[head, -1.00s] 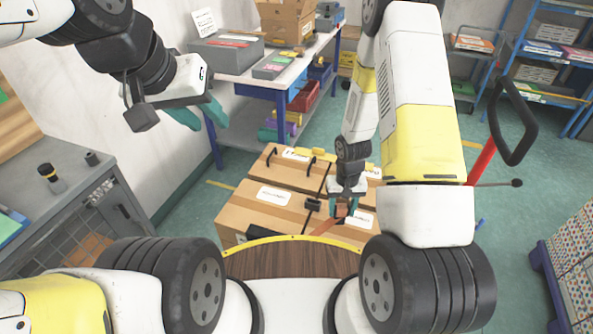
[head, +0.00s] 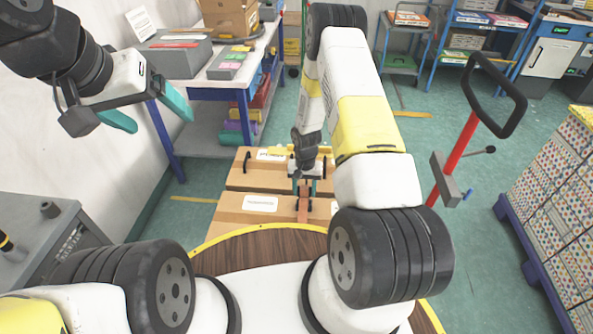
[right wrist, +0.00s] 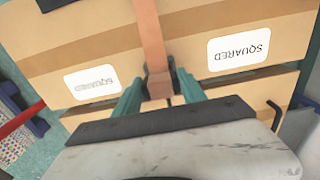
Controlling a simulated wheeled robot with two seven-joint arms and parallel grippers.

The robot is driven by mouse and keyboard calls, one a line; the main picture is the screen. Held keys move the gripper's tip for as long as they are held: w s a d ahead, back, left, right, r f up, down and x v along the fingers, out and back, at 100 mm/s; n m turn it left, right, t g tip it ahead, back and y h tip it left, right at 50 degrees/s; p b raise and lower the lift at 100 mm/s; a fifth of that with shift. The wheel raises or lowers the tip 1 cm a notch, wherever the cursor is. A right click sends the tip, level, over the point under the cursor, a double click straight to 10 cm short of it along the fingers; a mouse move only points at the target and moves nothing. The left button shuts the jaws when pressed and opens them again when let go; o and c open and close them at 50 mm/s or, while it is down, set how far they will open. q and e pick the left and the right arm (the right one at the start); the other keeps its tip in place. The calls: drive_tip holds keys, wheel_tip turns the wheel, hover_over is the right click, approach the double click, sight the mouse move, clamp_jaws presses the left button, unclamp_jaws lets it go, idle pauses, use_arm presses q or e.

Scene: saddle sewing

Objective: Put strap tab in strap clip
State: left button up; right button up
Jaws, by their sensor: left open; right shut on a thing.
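My right gripper (head: 304,190) is low over the cardboard boxes in the head view. In the right wrist view its teal fingers (right wrist: 158,90) are closed on the end of an orange-brown strap, the strap tab (right wrist: 160,86). The strap (right wrist: 151,35) runs from the tab to the top edge of that view, across a box. It shows as a short reddish strip (head: 303,211) below the gripper in the head view. My left gripper (head: 158,114) is open and empty, raised at the left, far from the strap. I cannot make out the strap clip with certainty.
Labelled cardboard boxes (head: 232,205) lie in front of my round wooden-topped base, with thin black bands on them. A workbench (head: 205,77) stands behind on the left, and a grey cabinet (head: 30,215) at the left.

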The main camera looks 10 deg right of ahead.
sight(304, 196)
drive_tip(key=shift+f, duration=1.3)
drive_tip(key=shift+f, duration=0.1)
drive_tip(key=o, duration=1.4)
